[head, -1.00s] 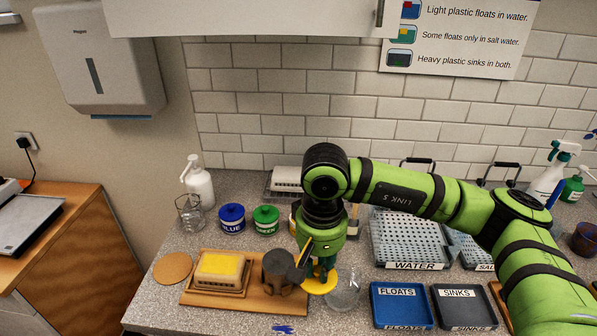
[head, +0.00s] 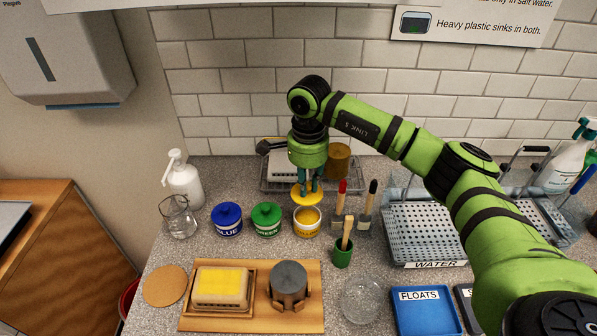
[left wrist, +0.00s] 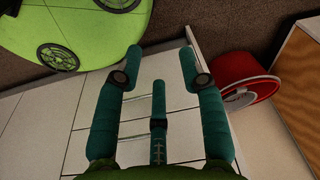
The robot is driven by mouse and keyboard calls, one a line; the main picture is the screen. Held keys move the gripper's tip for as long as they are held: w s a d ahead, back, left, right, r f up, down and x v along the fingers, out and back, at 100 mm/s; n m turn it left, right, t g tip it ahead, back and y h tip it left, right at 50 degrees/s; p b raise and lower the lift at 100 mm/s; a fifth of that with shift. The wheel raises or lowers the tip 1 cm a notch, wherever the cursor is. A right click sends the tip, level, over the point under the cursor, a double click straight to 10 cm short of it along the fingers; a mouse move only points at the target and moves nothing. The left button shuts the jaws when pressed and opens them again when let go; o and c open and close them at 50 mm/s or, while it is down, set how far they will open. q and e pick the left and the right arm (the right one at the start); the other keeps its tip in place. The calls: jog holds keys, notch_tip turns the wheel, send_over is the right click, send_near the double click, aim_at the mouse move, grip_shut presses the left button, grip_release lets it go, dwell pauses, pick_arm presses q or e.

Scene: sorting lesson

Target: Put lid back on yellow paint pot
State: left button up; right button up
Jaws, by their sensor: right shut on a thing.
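The yellow paint pot (head: 307,228) stands upright and open on the speckled counter, at the right end of a row of paint pots. Yellow paint shows inside its rim. My right gripper (head: 306,188) is shut on the round yellow lid (head: 303,197). It holds the lid above and slightly behind the pot, apart from it as far as I can tell. The fingertips are partly hidden by the lid. My left gripper (left wrist: 158,75) shows only in the left wrist view. Its fingers are spread and empty, away from the counter.
The blue pot (head: 227,221) and green pot (head: 267,220) stand lidded to the left. A rack (head: 268,188) lies behind. A red bucket (left wrist: 245,80) is near my left gripper.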

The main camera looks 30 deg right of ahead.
aim_at(308, 194)
pick_arm(q)
jog(key=s+f+g, duration=0.1)
jog(key=s, duration=0.8)
pick_arm(e)
jog(key=shift+s+a+f+b, duration=0.1)
jog(key=shift+s+f+b, duration=0.3)
jog(key=shift+s+f, duration=0.25)
jog(key=f+b, duration=0.2)
jog(key=f, duration=0.1)
jog(key=shift+w+f, duration=0.2)
jog(key=shift+f, duration=0.05)
jog(key=shift+f+b, duration=0.35)
jog(key=shift+f, duration=0.3)
pick_arm(q)
jog(key=w+f, duration=0.3)
jog(key=shift+f, duration=0.2)
jog(key=shift+w+f+b, duration=0.15)
jog(key=shift+w+b, duration=0.2)
jog(key=shift+b, duration=0.05)
jog(key=shift+f+b, duration=0.65)
pick_arm(e)
jog(key=shift+f, duration=0.15)
